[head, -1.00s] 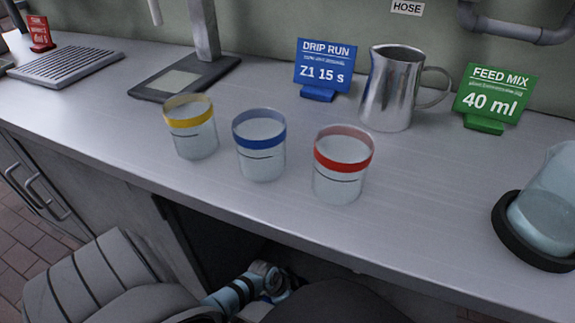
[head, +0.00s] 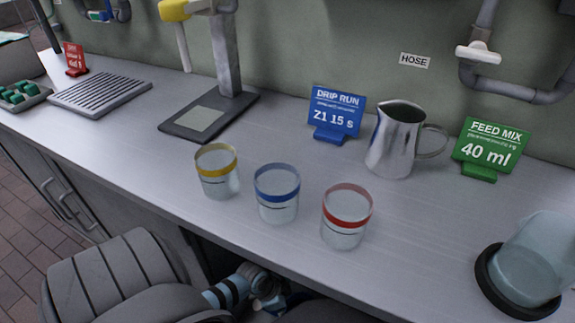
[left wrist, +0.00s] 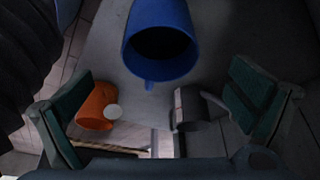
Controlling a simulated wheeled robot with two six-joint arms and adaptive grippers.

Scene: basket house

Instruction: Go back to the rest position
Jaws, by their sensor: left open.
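My left gripper (left wrist: 160,95) is open in the left wrist view, with its two green-padded fingers wide apart and nothing held between them. A blue container (left wrist: 160,40), an orange cup-like thing (left wrist: 96,108) and a grey cylindrical thing (left wrist: 190,108) show beyond the fingers. In the head view, part of my arm shows at the bottom below the counter edge. No gripper jaws are clear there. My right gripper is not in view.
On the counter (head: 420,235) stand cups with yellow (head: 217,172), blue (head: 277,192) and red (head: 346,216) bands. A metal jug (head: 393,140), blue sign (head: 335,114), green sign (head: 490,148) and tilted clear vessel (head: 530,262) stand around them. A drain grate (head: 100,93) lies left.

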